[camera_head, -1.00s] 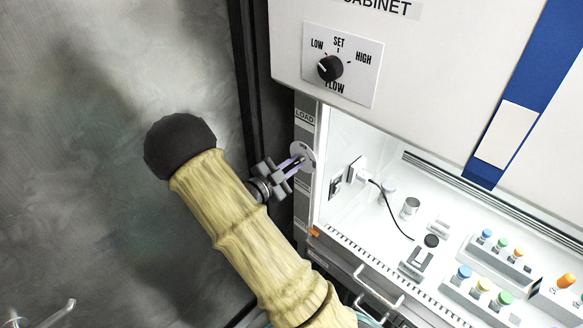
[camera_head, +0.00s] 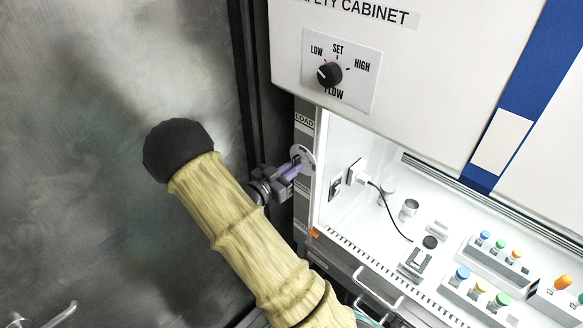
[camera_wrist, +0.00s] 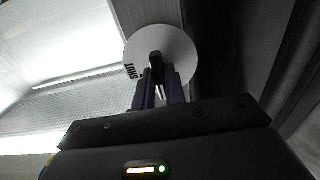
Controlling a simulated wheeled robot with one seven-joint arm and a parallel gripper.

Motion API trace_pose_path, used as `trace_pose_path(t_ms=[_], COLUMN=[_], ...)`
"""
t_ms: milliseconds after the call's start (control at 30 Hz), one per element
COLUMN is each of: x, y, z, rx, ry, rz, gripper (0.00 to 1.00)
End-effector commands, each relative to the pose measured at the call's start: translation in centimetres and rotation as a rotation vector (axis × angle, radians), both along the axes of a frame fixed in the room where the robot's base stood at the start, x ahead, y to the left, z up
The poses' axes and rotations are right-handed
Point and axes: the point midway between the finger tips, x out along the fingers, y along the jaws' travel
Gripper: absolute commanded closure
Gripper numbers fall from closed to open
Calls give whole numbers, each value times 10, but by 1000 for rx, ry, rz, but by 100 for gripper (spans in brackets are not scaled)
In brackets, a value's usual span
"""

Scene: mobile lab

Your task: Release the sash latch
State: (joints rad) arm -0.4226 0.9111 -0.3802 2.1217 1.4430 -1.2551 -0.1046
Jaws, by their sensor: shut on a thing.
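The sash latch is a round pale disc (camera_head: 302,158) on the left frame post of the safety cabinet. It also shows in the wrist view (camera_wrist: 180,52), with the word "SHUT" at its lower left and a dark knob or lever (camera_wrist: 156,62) at its middle. My gripper (camera_head: 291,170) is at the disc, coming from the left. In the wrist view its two fingers (camera_wrist: 160,88) stand close on either side of the dark lever and are shut on it. The fingers hide the lower part of the lever.
The flow dial panel (camera_head: 339,74) is above, on the cabinet's front. A socket with a plug and cable (camera_head: 357,172) is inside, on the side wall. Racks with coloured caps (camera_head: 499,252) stand on the work surface. A grey wall (camera_head: 90,90) lies left.

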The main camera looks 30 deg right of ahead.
Motion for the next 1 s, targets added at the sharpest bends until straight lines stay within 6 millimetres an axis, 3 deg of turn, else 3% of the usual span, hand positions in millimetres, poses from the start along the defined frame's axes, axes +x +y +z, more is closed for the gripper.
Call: trace_pose_path(t_ms=[433, 467, 533, 567, 1000], x=[0, 0, 0, 0, -3], y=[0, 0, 0, 0, 10], z=[0, 0, 0, 0, -1], rx=[-4, -4, -4, -4, -3], ry=[11, 11, 11, 11, 8], rz=[2, 2, 1, 1, 2], gripper=[100, 81, 68, 65, 65])
